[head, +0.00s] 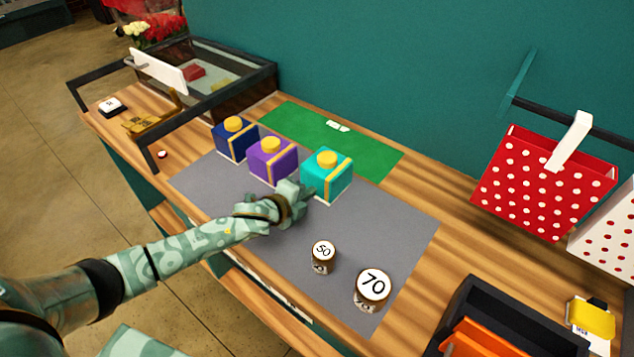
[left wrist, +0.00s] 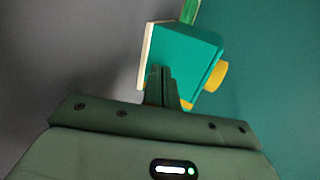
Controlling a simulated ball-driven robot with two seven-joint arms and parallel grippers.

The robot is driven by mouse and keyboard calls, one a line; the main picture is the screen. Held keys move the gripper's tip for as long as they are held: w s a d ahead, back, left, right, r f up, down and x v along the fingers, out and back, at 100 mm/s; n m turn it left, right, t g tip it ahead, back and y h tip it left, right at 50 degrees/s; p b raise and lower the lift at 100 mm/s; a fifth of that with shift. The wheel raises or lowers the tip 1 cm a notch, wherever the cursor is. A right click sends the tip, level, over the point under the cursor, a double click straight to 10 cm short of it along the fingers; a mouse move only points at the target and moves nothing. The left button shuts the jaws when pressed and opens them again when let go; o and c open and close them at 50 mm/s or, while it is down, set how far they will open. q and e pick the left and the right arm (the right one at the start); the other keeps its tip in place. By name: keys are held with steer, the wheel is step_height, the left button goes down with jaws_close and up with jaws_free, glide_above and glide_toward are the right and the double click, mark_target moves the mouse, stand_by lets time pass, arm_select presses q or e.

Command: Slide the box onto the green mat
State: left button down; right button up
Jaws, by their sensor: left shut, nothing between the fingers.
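Three boxes with yellow bands and round yellow tops stand in a row on the grey mat (head: 225,185): a navy box (head: 232,143), a purple box (head: 271,165) and a teal box (head: 325,182). The green mat (head: 370,159) lies behind them along the wall. My left gripper (head: 303,192) is shut and empty, right at the near left side of the teal box. In the left wrist view its fingers (left wrist: 161,88) overlap the teal box (left wrist: 182,60); I cannot tell if they touch. My right gripper is not in view.
Two round weights marked 50 (head: 322,256) and 70 (head: 371,289) stand on the grey mat's right part. A small white card (head: 337,126) lies on the green mat. A glass-sided case (head: 225,85) is at the back left. A dark tray (head: 510,325) is at the lower right.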

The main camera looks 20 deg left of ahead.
arm_select(q)
steer(key=shift+w+d, duration=0.25)
steer(key=shift+w, duration=0.45)
steer(key=shift+w+d, duration=0.2)
steer(key=shift+w, duration=0.45)
steer(key=shift+w+d+b, duration=0.2)
steer(key=shift+w+b, duration=0.05)
steer(key=shift+w, duration=0.4)
steer(key=shift+w+d+b, duration=0.25)
steer(key=shift+w+b, duration=0.05)
steer(key=shift+w, duration=0.3)
steer(key=shift+w+d+b, duration=0.2)
steer(key=shift+w+b, duration=0.05)
steer(key=shift+w, duration=0.4)
steer(key=shift+w, duration=0.1)
steer(key=shift+w+d+b, duration=0.35)
steer(key=shift+w+b, duration=0.1)
steer(key=shift+w, duration=0.45)
steer(key=shift+w+d+b, duration=0.3)
steer(key=shift+w+b, duration=0.15)
steer(key=shift+w, duration=0.45)
steer(key=shift+w, duration=0.1)
